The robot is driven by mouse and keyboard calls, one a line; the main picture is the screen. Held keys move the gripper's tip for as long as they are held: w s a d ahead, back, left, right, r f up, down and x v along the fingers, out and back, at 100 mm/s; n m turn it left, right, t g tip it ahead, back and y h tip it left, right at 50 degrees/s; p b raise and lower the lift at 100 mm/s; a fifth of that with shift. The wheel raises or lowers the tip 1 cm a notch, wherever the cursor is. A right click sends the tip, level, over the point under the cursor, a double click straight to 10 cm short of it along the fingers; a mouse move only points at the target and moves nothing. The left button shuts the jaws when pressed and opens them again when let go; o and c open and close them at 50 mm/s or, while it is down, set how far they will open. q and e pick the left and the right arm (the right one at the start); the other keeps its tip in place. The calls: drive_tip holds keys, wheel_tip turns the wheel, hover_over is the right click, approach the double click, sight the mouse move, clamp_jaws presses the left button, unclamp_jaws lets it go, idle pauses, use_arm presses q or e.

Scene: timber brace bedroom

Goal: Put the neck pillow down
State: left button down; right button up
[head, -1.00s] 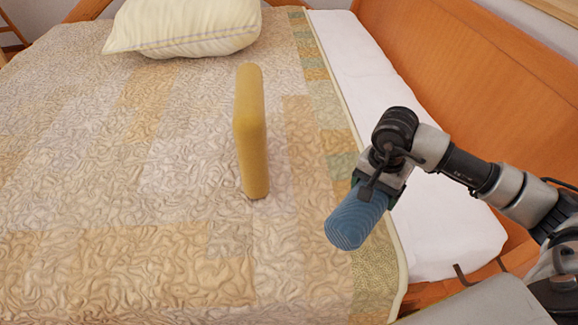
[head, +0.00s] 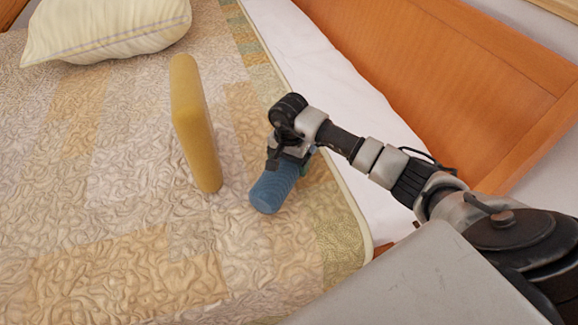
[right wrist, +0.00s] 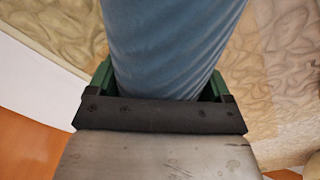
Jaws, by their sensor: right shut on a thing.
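The neck pillow (head: 273,189) is a blue, ribbed, rounded roll. My right gripper (head: 290,158) is shut on its upper end and holds it tilted over the right part of the bed. I cannot tell whether its lower end touches the quilt. In the right wrist view the blue neck pillow (right wrist: 172,45) fills the space between the green-edged fingers of my right gripper (right wrist: 163,90). My left gripper is not in view.
A yellow block-shaped cushion (head: 196,125) stands upright on the quilt (head: 110,215), left of the neck pillow. A cream pillow (head: 105,28) lies at the back left. A wooden board (head: 450,75) runs along the right. The quilt's front left is clear.

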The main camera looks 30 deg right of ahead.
drive_tip(key=shift+f, duration=0.8)
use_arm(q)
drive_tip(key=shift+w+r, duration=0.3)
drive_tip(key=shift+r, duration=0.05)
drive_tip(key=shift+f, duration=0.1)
use_arm(e)
drive_tip(key=shift+f, duration=0.1)
drive_tip(key=o, duration=1)
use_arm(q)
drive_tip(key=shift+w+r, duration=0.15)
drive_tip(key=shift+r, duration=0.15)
